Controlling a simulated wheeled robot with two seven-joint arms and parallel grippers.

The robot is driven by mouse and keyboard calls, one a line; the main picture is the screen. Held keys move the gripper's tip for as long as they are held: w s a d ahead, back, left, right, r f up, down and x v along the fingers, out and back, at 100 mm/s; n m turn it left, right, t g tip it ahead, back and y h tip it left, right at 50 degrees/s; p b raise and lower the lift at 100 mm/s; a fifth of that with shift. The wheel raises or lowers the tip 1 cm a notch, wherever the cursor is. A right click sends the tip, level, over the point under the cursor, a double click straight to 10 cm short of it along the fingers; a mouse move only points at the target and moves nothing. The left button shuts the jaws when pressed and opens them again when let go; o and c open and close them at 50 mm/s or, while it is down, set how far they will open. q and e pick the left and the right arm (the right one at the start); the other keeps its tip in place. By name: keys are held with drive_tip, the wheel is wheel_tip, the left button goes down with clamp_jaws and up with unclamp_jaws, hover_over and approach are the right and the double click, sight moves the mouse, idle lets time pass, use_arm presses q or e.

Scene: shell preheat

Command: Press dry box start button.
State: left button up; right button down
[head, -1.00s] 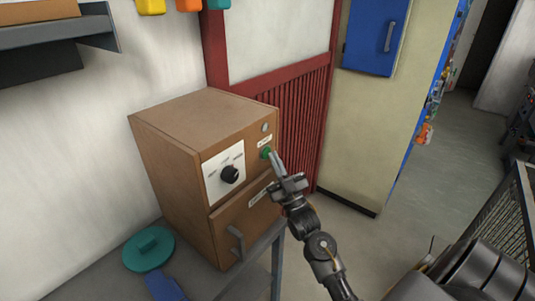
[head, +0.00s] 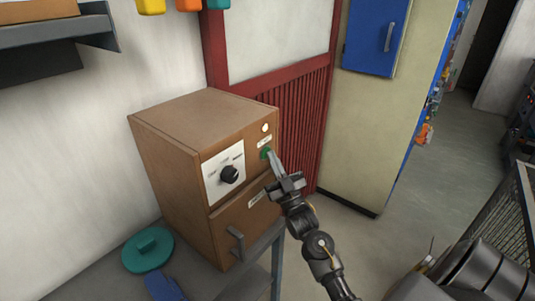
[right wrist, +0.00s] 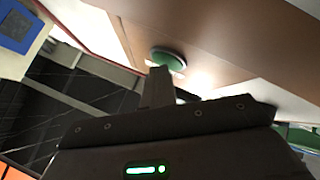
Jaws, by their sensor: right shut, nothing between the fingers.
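The dry box (head: 190,150) is a brown cabinet on a grey stand, with a dial, a door with a handle, and a green start button (head: 265,153) at the upper right of its front. A small round lamp (head: 265,128) above the button looks bright white. My right gripper (head: 272,155) is shut and empty, its fingertips at the button, seemingly touching it. In the right wrist view the green button (right wrist: 167,60) sits right at the tips of the shut fingers. My left gripper is not in view.
A teal round lid (head: 148,250) and a blue item (head: 163,287) lie on the grey surface left of the box. A red slatted panel (head: 295,120) and a beige cabinet with a blue door (head: 375,38) stand behind.

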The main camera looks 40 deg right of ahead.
drive_tip(key=shift+s, duration=0.15)
drive_tip(key=shift+s+d, duration=0.25)
drive_tip(key=shift+s, duration=0.4)
drive_tip(key=shift+s+d+p, duration=0.25)
drive_tip(key=shift+s, duration=0.55)
drive_tip(key=shift+s+d+p, duration=0.2)
drive_tip(key=shift+s+p, duration=0.1)
drive_tip(key=shift+s, duration=0.45)
drive_tip(key=shift+s+d+p, duration=0.25)
drive_tip(key=shift+s, duration=0.55)
drive_tip(key=shift+f, duration=0.1)
